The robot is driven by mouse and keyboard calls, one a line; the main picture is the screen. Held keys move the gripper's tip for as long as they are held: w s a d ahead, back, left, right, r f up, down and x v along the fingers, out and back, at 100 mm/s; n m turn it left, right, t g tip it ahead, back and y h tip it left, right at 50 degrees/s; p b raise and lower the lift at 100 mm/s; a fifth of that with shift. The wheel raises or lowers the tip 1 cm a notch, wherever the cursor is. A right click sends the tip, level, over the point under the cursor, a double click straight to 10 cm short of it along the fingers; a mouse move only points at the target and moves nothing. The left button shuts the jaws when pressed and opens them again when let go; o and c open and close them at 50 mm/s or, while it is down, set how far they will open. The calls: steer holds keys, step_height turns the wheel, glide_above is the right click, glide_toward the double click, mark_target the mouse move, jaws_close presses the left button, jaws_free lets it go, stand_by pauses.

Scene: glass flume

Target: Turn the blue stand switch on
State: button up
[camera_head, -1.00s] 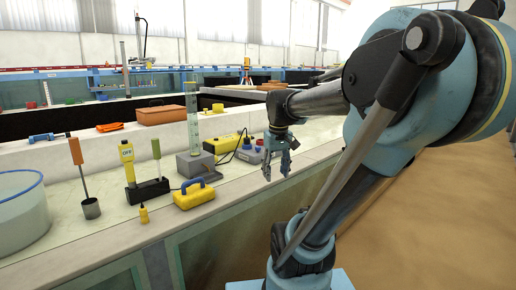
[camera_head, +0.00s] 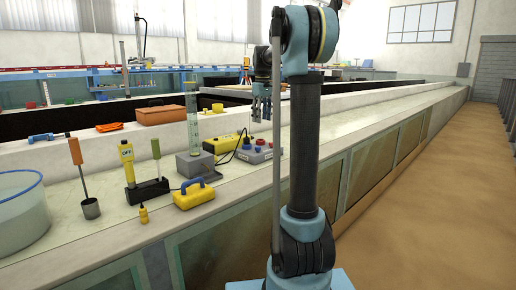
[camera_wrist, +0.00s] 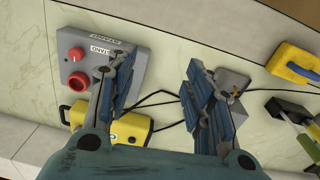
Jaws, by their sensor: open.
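A grey control box (camera_head: 262,157) stands on the ledge, with a small blue part (camera_head: 247,142) and red knobs on top. In the wrist view the box (camera_wrist: 130,42) is at the upper left, with a red button (camera_wrist: 77,53), a red ring-shaped knob (camera_wrist: 77,82), a small grey knob and printed labels. I cannot make out a blue switch there; my left finger covers part of the box. My gripper (camera_head: 261,108) is open and empty, pointing down above the box. In the wrist view its spread fingers (camera_wrist: 162,95) show, one overlapping the box's edge.
A yellow case (camera_head: 222,143) with a cable and a glass cylinder on a grey block (camera_head: 195,164) stand left of the box. A yellow handled unit (camera_head: 194,195) is nearer. The ledge to the right is clear.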

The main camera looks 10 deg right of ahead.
steer(key=n, duration=0.2)
glide_above(258, 147)
steer(key=f, duration=0.1)
steer(key=shift+g, duration=0.3)
steer(key=f, duration=1.7)
steer(key=shift+w+f, duration=0.3)
steer(key=c, duration=1)
